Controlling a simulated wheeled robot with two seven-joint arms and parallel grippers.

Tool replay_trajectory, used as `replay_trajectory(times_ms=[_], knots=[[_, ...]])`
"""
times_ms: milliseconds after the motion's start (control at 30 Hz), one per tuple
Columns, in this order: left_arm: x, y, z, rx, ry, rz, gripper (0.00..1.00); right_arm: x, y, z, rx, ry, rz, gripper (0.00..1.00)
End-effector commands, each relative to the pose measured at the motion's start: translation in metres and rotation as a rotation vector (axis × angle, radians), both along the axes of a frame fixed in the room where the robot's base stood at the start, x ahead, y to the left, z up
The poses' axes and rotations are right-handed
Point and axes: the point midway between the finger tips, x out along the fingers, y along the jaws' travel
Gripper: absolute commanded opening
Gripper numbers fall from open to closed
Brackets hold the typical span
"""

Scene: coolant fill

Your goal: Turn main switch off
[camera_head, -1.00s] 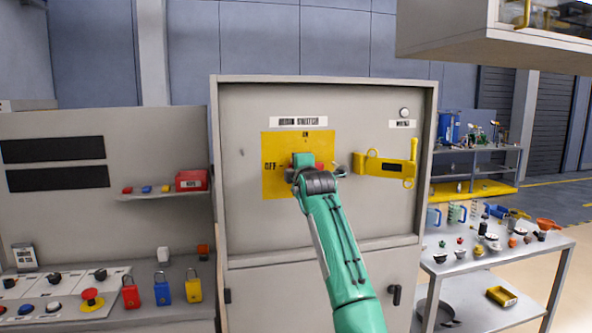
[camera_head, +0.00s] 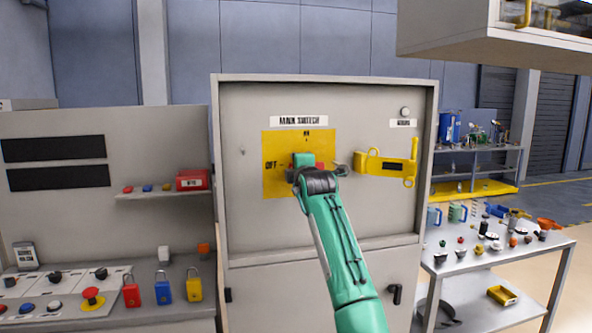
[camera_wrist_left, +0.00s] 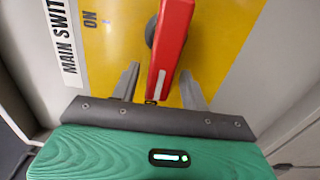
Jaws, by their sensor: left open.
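The main switch is a red handle (camera_wrist_left: 172,45) on a yellow plate (camera_head: 272,184) on the grey cabinet front. The plate has ON at the top and OFF at the left. The handle lies about level, across the ON direction; its white-marked end appears toward the OFF side. In the head view my left gripper (camera_head: 309,168) is in front of the plate and hides most of the handle. In the wrist view my left gripper (camera_wrist_left: 160,88) is open, one finger each side of the handle, with visible gaps. My right gripper is not in view.
A yellow hasp-like bracket (camera_head: 393,167) is on the cabinet just right of the plate. Red, blue and yellow padlocks (camera_head: 163,288) stand on the left bench. A side table (camera_head: 520,253) with small parts is at the right. A wall cabinet (camera_head: 480,40) overhangs upper right.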

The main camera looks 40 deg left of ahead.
Motion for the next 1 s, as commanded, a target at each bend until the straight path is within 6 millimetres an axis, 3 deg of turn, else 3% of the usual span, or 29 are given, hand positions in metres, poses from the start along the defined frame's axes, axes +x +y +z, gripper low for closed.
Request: replay_trajectory(times_ms=[267, 533, 767, 1000], knots=[[-0.029, -0.036, -0.004, 0.0, -0.001, -0.002, 0.45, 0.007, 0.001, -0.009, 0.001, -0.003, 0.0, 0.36], [-0.061, -0.071, -0.005, 0.002, 0.001, 0.001, 0.45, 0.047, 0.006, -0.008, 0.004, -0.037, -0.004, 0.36], [-0.074, -0.086, -0.002, -0.001, 0.001, 0.0, 0.45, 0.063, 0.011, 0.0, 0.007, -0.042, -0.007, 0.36], [-0.077, -0.09, -0.001, -0.002, 0.001, 0.0, 0.45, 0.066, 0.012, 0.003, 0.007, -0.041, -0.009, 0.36]])
